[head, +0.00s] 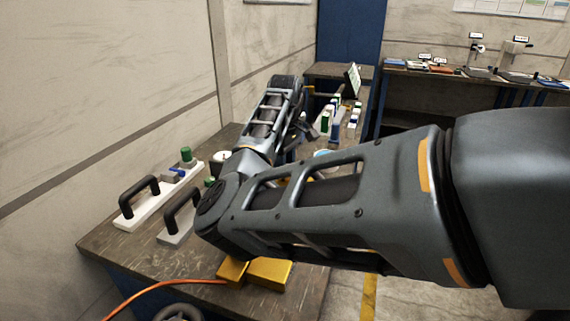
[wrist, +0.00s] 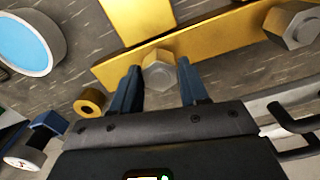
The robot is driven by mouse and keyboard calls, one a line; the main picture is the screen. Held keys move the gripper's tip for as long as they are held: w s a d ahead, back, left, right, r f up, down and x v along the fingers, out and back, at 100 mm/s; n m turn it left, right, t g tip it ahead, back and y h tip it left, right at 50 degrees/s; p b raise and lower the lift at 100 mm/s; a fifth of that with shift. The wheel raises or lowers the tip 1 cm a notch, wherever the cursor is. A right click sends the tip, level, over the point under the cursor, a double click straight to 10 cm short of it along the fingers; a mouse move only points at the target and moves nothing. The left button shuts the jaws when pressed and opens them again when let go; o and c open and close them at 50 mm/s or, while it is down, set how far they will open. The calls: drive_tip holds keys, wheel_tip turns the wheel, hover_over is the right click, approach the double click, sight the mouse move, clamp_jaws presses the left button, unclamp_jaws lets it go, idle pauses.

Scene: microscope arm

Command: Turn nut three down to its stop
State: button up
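In the wrist view, a grey hex nut (wrist: 159,70) sits against a gold bar (wrist: 205,45). My gripper (wrist: 159,82) has its two dark blue fingers apart, one on each side of this nut, with a gap showing on both sides. A second, larger hex nut (wrist: 291,27) is at the upper right. I cannot read any number, so which one is nut three is not clear. In the head view, my arm hides the nuts and most of the gripper area.
A round light-blue dish (wrist: 28,42) and a gold ring (wrist: 90,101) lie left of the fingers. In the head view, black-handled white plates (head: 150,205) and gold blocks (head: 269,272) lie on the bench (head: 125,252).

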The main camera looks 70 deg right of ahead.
drive_tip(key=c, duration=0.6)
drive_tip(key=shift+r, duration=0.1)
drive_tip(key=m+p, duration=0.2)
drive_tip(key=m, duration=0.1)
drive_tip(key=shift+r+p, duration=0.1)
drive_tip(key=shift+p, duration=0.3)
drive_tip(key=m+p, duration=0.2)
drive_tip(key=m, duration=0.2)
drive_tip(key=shift+p, duration=0.4)
drive_tip(key=m+p, duration=0.1)
drive_tip(key=m, duration=0.4)
drive_tip(key=shift+p, duration=0.3)
drive_tip(key=shift+m, duration=1.8)
